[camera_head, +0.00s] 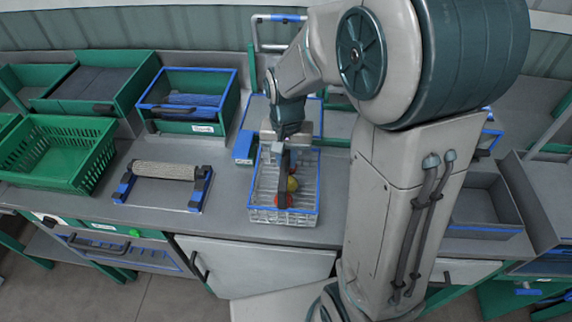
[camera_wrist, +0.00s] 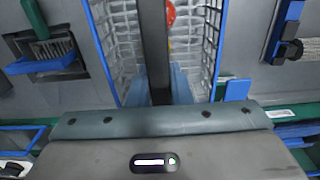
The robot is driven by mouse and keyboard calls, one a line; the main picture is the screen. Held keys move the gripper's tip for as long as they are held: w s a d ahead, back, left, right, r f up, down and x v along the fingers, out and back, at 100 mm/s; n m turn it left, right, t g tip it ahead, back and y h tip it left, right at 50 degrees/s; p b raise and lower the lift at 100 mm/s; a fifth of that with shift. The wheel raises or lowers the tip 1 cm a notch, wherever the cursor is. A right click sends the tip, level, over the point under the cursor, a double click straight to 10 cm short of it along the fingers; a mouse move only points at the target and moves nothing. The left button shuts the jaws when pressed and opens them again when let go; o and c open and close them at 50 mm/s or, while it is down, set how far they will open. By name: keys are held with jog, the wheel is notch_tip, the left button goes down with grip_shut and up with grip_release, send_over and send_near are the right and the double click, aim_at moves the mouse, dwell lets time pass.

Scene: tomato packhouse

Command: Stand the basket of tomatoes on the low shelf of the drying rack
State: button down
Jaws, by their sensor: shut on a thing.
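The basket (camera_head: 318,192) is a pale wire basket with a blue rim, at the middle of the bench in the head view. Red and yellow tomatoes (camera_head: 292,184) lie in it, partly hidden by its dark handle (camera_head: 283,180). My gripper (camera_head: 281,143) is above the basket, shut on the handle. In the wrist view, the gripper (camera_wrist: 160,88) has the dark handle (camera_wrist: 154,40) between its fingers, with the wire sides (camera_wrist: 208,40) around it. I cannot tell whether the basket touches the bench. I cannot clearly make out the drying rack; a blue-edged frame stands behind my gripper.
A grey roller on a blue-ended stand (camera_head: 165,172) is left of the basket. My arm hides much of the right side. Some bare bench (camera_head: 228,205) shows between roller and basket.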

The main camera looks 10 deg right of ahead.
jog(key=shift+f+p, duration=0.35)
jog(key=shift+f, duration=1.5)
jog(key=shift+f, duration=0.15)
jog(key=c, duration=1.3)
grip_release()
